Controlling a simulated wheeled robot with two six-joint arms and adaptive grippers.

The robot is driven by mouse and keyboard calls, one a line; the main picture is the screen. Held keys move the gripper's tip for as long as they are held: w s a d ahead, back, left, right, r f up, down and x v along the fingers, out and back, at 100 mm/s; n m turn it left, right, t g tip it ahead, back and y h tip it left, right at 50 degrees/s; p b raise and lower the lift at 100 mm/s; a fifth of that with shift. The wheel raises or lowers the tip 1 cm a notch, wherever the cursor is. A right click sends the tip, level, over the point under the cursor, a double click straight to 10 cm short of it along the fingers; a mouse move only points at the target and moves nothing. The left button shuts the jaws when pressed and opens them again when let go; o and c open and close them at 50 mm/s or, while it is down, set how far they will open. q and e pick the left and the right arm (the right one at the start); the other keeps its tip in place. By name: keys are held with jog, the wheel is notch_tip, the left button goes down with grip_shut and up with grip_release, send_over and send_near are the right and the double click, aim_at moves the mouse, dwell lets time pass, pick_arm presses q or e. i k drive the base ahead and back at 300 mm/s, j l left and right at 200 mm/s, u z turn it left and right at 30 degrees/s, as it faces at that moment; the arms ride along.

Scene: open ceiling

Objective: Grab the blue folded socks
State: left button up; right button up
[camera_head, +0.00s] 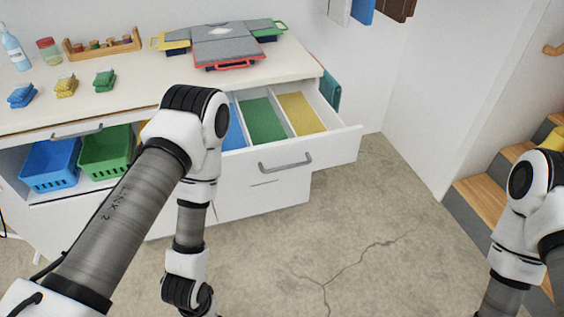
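The blue folded socks (22,95) lie on the white counter top at the far left, near its front edge. Yellow folded socks (66,87) and green folded socks (105,80) lie to their right in a row. My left arm reaches in from the left and bends down in front of the cabinet. Its gripper is below the picture edge, apart from the socks. My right arm shows at the right edge, and its gripper is also out of the picture.
An open drawer (344,141) with blue, green and yellow compartments juts out right of my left arm. Blue (50,165) and green (106,153) baskets sit under the counter. A spray bottle (15,48), a red-lidded jar (48,52) and a wooden rack (102,46) stand behind the socks.

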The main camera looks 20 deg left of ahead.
aim_at(24, 93)
jog(key=u, duration=2.05)
